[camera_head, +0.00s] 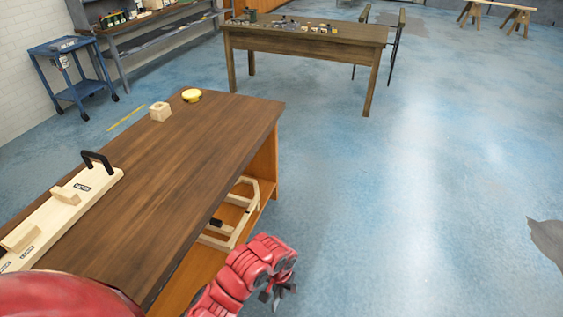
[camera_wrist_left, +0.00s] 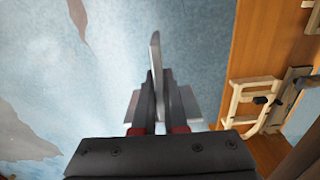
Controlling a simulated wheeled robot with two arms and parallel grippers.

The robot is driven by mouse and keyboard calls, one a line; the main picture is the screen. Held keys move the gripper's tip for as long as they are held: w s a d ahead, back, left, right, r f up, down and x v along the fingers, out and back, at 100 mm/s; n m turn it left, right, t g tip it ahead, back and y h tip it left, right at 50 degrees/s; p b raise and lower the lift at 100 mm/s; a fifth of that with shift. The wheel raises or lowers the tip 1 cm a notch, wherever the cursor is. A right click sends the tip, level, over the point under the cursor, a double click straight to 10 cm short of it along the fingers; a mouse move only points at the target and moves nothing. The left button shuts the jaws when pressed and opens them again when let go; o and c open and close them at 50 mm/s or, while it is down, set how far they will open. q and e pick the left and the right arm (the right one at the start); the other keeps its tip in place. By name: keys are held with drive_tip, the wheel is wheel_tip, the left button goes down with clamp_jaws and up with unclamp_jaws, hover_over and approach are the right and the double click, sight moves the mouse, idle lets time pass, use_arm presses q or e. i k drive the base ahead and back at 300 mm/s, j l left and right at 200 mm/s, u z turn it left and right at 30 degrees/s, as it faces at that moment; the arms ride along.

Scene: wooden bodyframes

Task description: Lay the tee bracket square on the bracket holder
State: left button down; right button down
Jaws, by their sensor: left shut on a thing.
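My left gripper (camera_head: 277,286) is beyond the brown workbench's right side, low over the blue floor. It is shut on a grey metal piece, which looks like the tee bracket (camera_wrist_left: 155,52). In the left wrist view the bracket stands up between the fingers (camera_wrist_left: 160,112), with flat parts out to both sides. A pale wooden board (camera_head: 75,205) with small blocks, labels and a black handle lies on the bench's left. I cannot tell whether it is the bracket holder; the labels are too small to read. My right gripper is not in view.
The workbench (camera_head: 180,165) has a clear middle top, with a wooden block (camera_head: 160,111) and yellow tape roll (camera_head: 191,96) at its far end. Wooden frames (camera_head: 235,215) sit on its lower shelf, also seen in the wrist view (camera_wrist_left: 258,100). Another table (camera_head: 300,40) stands behind.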

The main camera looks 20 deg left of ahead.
sight(55, 212)
drive_tip(key=i+l, duration=0.1)
drive_tip(key=i, duration=0.85)
drive_tip(key=i+l+z, duration=0.1)
drive_tip(key=i, duration=0.85)
drive_tip(key=i+u, duration=0.1)
drive_tip(key=u, duration=2.05)
